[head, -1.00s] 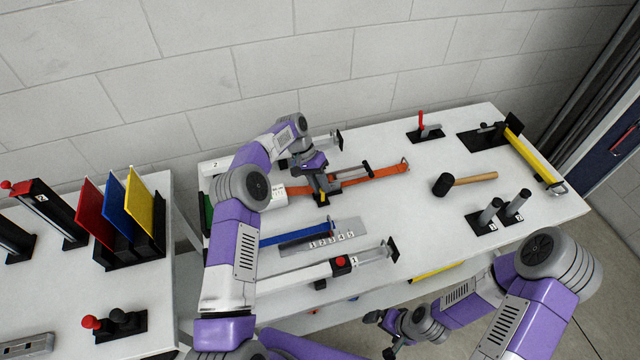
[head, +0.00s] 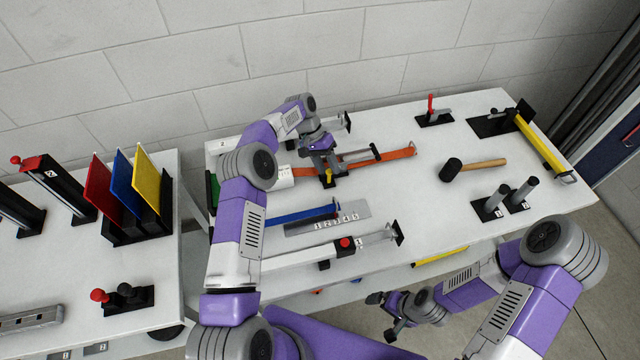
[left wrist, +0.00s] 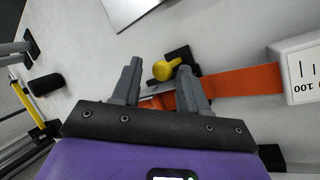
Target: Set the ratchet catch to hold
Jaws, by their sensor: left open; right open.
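The ratchet catch appears to be the small yellow knob (head: 328,178) on a black block at the orange strap (head: 392,159). In the left wrist view the yellow knob (left wrist: 166,70) lies between the fingertips of my left gripper (left wrist: 159,68), and the orange strap (left wrist: 245,81) runs behind the right finger. My left gripper (head: 325,170) is open above the knob; I cannot tell whether a finger touches it. In the head view the gripper partly hides the block. My right gripper (head: 382,316) is open and empty, off the front of the table.
A black-handled lever (head: 374,151) lies beside the strap. A blue bar (head: 300,215) and a rail with a red button (head: 345,243) lie in front.

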